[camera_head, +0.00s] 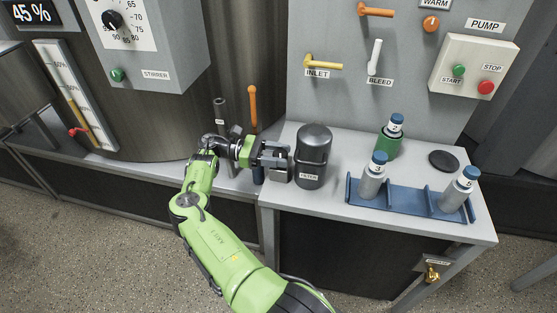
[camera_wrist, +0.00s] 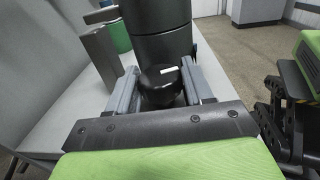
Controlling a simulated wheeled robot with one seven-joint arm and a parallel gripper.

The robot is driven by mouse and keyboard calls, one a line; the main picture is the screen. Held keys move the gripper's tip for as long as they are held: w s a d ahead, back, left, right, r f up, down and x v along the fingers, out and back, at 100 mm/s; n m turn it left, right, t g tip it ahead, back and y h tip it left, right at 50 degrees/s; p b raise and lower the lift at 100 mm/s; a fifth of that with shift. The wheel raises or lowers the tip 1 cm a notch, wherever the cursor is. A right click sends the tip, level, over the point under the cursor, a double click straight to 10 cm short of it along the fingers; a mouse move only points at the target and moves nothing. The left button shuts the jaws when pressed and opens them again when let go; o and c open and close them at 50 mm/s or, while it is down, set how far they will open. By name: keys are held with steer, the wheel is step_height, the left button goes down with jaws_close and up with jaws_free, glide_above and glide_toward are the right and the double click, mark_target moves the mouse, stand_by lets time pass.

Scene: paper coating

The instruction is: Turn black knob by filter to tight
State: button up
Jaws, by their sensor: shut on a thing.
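The filter (camera_head: 313,158) is a dark grey, round-topped canister with a FILTER label, standing at the left end of the grey bench. Its dark body (camera_wrist: 155,25) fills the top middle of the wrist view. The round black knob (camera_wrist: 160,90), with a short white mark on its top edge, sits on the near side of the filter. My gripper (camera_wrist: 161,72) is shut on the knob, with one grey finger on each side of it. In the head view my gripper (camera_head: 284,153) reaches the filter from the left, and I cannot make out the knob there.
A blue rack (camera_head: 405,198) on the bench holds two grey bottles with blue caps. A green holder (camera_head: 387,146) with a bottle and a black disc (camera_head: 443,161) are behind it. An orange-handled lever (camera_head: 253,105) stands close behind my gripper.

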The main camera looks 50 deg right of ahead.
steer(key=shift+f+m+g+y+b, duration=0.2)
steer(key=shift+m+y+b, duration=0.15)
steer(key=shift+y+b, duration=0.2)
steer(key=shift+f+m+g+y+b, duration=0.2)
steer(key=shift+m+y+b, duration=0.2)
steer(key=shift+y, duration=0.15)
steer(key=shift+r+m+y+b, duration=0.1)
steer(key=shift+m+y+b, duration=0.15)
steer(key=shift+y+b, duration=0.1)
steer(key=shift+r, duration=0.2)
steer(key=o, duration=0.7)
steer(key=shift+r, duration=0.1)
